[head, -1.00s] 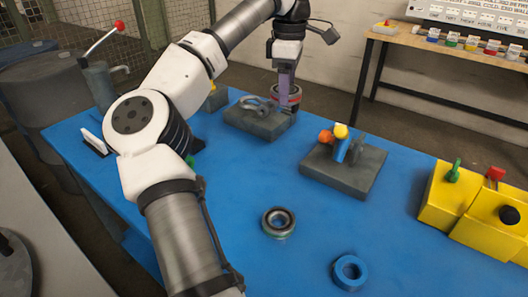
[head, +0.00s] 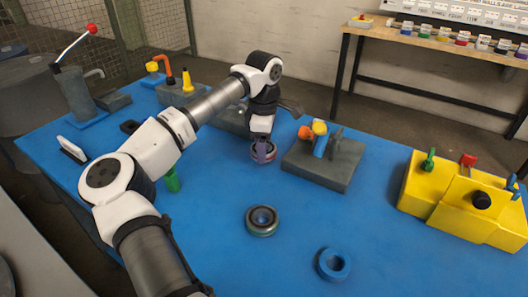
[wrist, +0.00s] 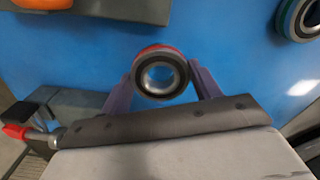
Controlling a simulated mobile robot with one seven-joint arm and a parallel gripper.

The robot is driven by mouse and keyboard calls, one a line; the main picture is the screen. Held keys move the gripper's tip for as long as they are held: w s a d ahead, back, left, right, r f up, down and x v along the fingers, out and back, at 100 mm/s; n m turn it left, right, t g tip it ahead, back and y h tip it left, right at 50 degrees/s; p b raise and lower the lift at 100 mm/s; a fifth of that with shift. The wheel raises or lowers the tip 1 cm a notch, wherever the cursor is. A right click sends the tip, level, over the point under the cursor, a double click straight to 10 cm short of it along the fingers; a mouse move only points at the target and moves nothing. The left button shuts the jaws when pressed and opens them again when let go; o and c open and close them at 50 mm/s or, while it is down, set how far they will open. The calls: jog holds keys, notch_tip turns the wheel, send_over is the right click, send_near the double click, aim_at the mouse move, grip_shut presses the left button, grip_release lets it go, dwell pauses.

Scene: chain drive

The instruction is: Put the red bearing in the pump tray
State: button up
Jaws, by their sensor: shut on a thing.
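The red bearing (head: 263,154) is a dark ring with a red outer band and a metal bore. My gripper (head: 263,148) has purple fingers and is shut on it. In the wrist view the bearing (wrist: 159,73) sits between the two fingers, its bore facing the camera. It is over blue table, just left of a grey block tray (head: 322,170) with orange, yellow and blue parts. Another grey tray (head: 230,122) is partly hidden behind my arm. A third grey block (head: 178,96) with an orange pipe and yellow cone stands at the back left. I cannot tell which is the pump tray.
A green-rimmed bearing (head: 262,221) and a blue ring (head: 333,264) lie on the blue table (head: 400,250) in front. A yellow block (head: 440,195) with coloured levers stands at right. A red-handled lever device (head: 78,92) stands at back left. The front middle has free room.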

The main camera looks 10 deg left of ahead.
jog(key=shift+f, duration=1.55)
jog(key=o, duration=1.3)
